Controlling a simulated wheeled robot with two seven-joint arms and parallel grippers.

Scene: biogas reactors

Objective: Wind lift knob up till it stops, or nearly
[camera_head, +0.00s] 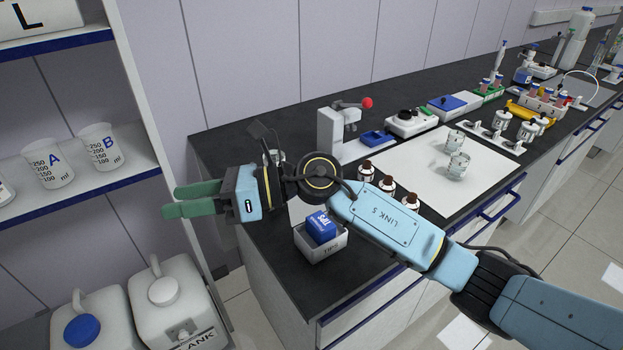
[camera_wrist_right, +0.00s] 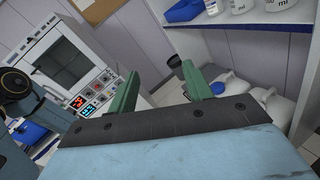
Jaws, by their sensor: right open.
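No part is clearly recognisable as the lift knob in either view. A white upright stand (camera_head: 329,130) on the bench has a grey lever with a red ball (camera_head: 367,103) at its end; I cannot tell whether this is the lift. My right gripper (camera_head: 168,200) is open, with green fingers pointing left, past the bench's left end and toward the shelf. In the right wrist view the open fingers (camera_wrist_right: 160,80) have nothing between them. My right forearm crosses in front of the bench and hides part of its top. My left gripper is out of view.
Brown bottles (camera_head: 366,170) and a tips box (camera_head: 319,228) in a white bin (camera_head: 322,247) are close to my right arm. Beakers (camera_head: 101,146) stand on the left shelf, above white canisters (camera_head: 170,300). A device with lit displays (camera_wrist_right: 77,103) shows in the wrist view.

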